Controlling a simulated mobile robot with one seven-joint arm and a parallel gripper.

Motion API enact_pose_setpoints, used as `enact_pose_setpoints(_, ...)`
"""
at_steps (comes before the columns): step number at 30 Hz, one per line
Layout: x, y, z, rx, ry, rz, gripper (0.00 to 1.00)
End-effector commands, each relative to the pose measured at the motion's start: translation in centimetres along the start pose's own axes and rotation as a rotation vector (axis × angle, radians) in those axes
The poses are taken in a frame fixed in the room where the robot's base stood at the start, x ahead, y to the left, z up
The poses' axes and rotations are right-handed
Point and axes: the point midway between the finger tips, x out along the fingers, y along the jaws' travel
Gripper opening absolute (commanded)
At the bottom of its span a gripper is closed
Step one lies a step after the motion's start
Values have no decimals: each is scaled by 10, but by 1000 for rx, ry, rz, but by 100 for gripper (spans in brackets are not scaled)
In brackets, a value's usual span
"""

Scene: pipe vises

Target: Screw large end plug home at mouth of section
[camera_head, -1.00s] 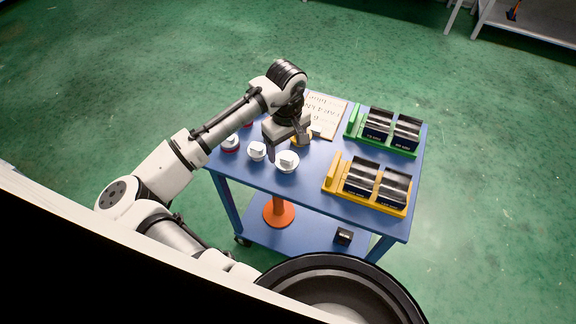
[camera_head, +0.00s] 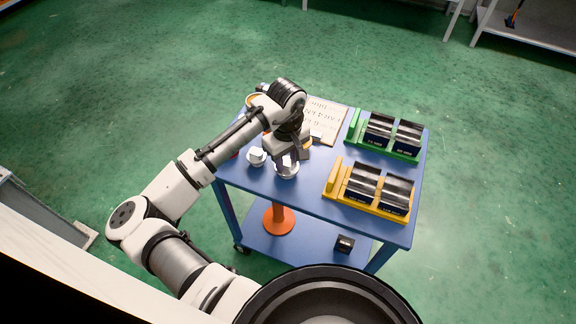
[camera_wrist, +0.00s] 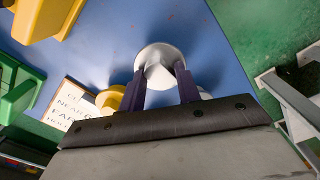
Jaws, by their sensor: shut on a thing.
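The large end plug (camera_head: 288,171) is a white round disc with a raised block on top, on the blue table near its front left. My gripper (camera_head: 287,160) points down over it and is shut on its block. In the wrist view the plug (camera_wrist: 158,62) sits between the two dark purple fingers. A smaller white plug (camera_head: 256,157) stands just left of it. A yellow vise (camera_head: 362,203) and a green vise (camera_head: 390,146) stand on the right, each with two black blocks. I cannot make out a pipe section or its mouth.
A lettered board (camera_head: 328,118) lies at the table's back. A yellow round part (camera_wrist: 110,98) lies near the gripper. My arm hides part of the table's left side. A small black block (camera_head: 344,243) and an orange cone-like stand (camera_head: 279,218) are on the lower shelf.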

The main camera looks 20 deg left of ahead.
Motion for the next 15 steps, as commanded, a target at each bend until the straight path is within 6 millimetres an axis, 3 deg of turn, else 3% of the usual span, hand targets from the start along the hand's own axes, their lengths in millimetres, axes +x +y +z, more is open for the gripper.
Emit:
enact_pose_setpoints(3, 0, 0, 0, 0, 0, 0, 11)
enact_pose_setpoints(15, -19, 0, 0, 0, 0, 1, 11)
